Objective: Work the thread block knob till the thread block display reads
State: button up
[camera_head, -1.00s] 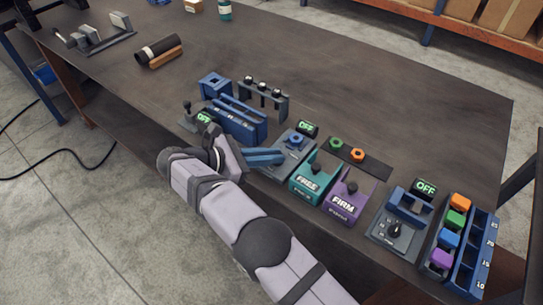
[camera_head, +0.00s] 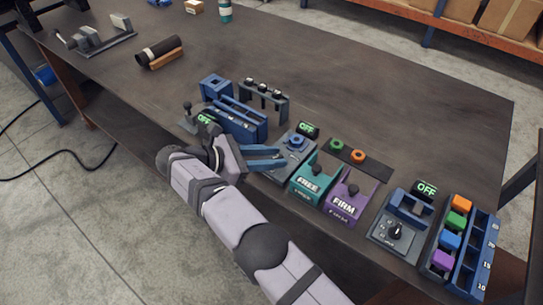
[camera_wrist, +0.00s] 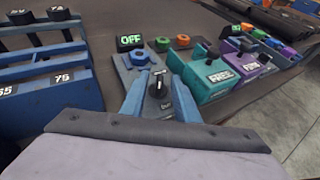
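The thread block appears to be the grey block (camera_head: 298,142) with a blue hex nut (camera_wrist: 140,57) on top. Its display (camera_wrist: 130,41) reads OFF in green; it also shows in the head view (camera_head: 308,129). Its black knob (camera_wrist: 158,86), with a white pointer mark, is on the near, lower part of the block. My gripper (camera_wrist: 160,85) is open, its two blue fingers on either side of the knob in the wrist view. I see no clear finger contact with the knob. In the head view, my gripper (camera_head: 284,157) partly covers the block's near side.
A teal block (camera_head: 308,184) reading FREE and a purple block (camera_head: 346,203) reading FIRM stand to the right. A strip behind holds a green nut (camera_head: 337,144) and an orange nut (camera_head: 358,156). A blue slotted rack (camera_head: 240,122) stands left.

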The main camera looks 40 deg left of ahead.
notch_tip(320, 180, up, 10)
dwell(0.8)
